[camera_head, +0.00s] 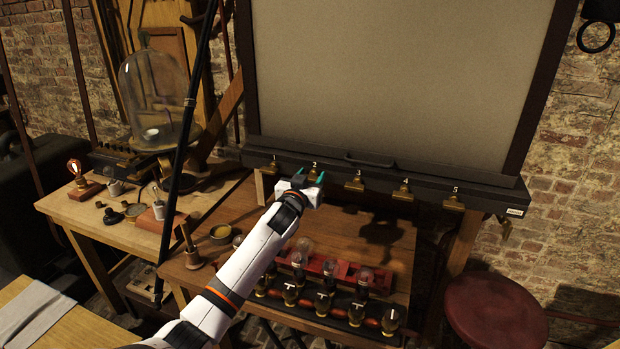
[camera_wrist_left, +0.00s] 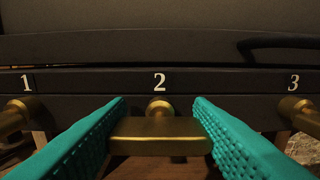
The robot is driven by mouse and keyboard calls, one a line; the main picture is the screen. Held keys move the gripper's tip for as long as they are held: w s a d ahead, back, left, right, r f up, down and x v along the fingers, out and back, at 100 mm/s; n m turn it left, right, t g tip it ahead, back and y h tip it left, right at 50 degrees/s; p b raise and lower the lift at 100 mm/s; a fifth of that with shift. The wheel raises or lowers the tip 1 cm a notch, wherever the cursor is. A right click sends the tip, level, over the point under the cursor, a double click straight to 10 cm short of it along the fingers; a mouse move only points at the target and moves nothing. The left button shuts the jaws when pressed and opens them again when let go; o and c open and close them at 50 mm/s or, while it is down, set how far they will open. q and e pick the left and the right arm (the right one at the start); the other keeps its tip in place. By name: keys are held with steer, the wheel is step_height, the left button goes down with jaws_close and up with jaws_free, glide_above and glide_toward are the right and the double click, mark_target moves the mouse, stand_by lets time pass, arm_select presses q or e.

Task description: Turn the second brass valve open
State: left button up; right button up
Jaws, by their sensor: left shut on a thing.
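The second brass valve (camera_wrist_left: 158,136) sits under the white number 2 on the dark rail, centred in the left wrist view. Its bar handle lies level, crosswise between the teal fingers of my left gripper (camera_wrist_left: 160,130), which is shut on it. In the head view my left gripper (camera_head: 308,181) reaches up to the rail at the number 2 and mostly hides that valve. Valve 1 (camera_wrist_left: 15,115) and valve 3 (camera_wrist_left: 302,115) stand to either side. My right gripper is not in view.
Brass valves 4 (camera_head: 403,191) and 5 (camera_head: 454,202) continue along the rail to the right. A bench (camera_head: 385,240) below holds several jars in a red rack (camera_head: 345,271). A glass bell jar (camera_head: 152,95) stands at left, a red stool (camera_head: 495,310) at right.

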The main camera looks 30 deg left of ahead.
arm_select(q)
steer(key=shift+o, duration=0.2)
steer(key=n, duration=0.4)
steer(key=n+p, duration=0.1)
steer(key=n, duration=0.3)
steer(key=shift+a+n, duration=0.1)
steer(key=shift+n, duration=0.2)
steer(key=n+p, duration=0.1)
steer(key=n, duration=0.3)
steer(key=shift+f, duration=0.1)
steer(key=n+p, duration=0.1)
steer(key=n, duration=0.4)
steer(key=shift+s+a+f, duration=0.1)
steer(key=shift+f, duration=0.05)
steer(key=shift+c, duration=0.2)
steer(key=shift+o, duration=0.2)
steer(key=shift+n, duration=0.3)
steer(key=shift+c, duration=0.2)
steer(key=o, duration=1)
